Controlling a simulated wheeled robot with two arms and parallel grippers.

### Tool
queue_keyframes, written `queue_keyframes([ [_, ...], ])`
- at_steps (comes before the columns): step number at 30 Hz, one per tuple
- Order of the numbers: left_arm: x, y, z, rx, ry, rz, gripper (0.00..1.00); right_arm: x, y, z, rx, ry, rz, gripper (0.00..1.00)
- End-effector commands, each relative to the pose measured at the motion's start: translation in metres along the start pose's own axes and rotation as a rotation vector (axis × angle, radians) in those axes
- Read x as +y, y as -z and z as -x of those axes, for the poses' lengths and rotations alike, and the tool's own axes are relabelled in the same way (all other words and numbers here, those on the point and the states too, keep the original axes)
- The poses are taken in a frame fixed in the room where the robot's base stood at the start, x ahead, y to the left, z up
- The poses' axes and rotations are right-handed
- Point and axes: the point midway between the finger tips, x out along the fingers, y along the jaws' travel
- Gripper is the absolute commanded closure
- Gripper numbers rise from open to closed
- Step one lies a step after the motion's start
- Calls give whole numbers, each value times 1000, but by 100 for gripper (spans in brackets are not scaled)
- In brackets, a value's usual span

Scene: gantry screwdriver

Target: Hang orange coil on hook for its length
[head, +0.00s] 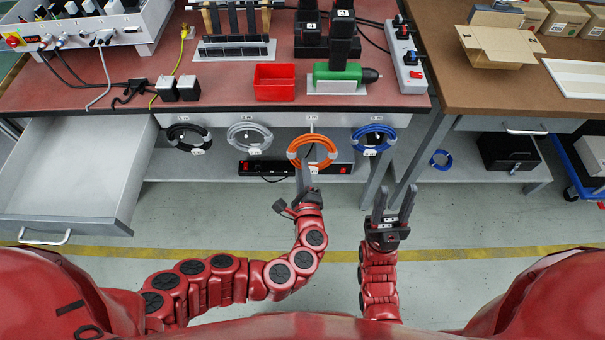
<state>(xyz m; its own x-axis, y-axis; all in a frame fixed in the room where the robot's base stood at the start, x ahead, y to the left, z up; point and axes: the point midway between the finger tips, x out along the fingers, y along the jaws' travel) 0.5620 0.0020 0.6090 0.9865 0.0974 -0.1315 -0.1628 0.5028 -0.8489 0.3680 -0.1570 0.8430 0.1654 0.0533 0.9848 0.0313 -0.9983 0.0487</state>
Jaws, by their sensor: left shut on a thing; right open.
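The orange coil (293,150) is at the front of the red-topped bench, level with the row of hanging coils. My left gripper (304,168) is shut on it, with the fingers reaching up from below. A small white hook or tag (312,129) shows at the coil's top; I cannot tell whether the coil rests on it. A black coil (171,137), a grey coil (233,138) and a blue coil (388,138) hang along the same front rail. My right gripper (392,207) is open and empty, to the lower right of the blue coil.
An open grey drawer (70,175) juts out at the left. A lower shelf (220,168) holds a black power strip (338,168) behind the coils. Another blue coil (441,160) lies on the right-hand bench's shelf. The floor around my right gripper is clear.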

Motion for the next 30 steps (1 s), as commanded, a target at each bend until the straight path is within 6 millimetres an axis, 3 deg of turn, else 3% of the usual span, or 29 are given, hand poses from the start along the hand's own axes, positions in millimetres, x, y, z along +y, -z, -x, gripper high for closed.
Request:
queue_keyframes([
  [20, -5, 3, -45, 0, 0, 0, 100, 0, 1, -8, 0, 0, 0, 55],
  [30, 3, 9, -59, 1, 1, 2, 100, 0, -2, 9, 0, 0, 0, 55],
])
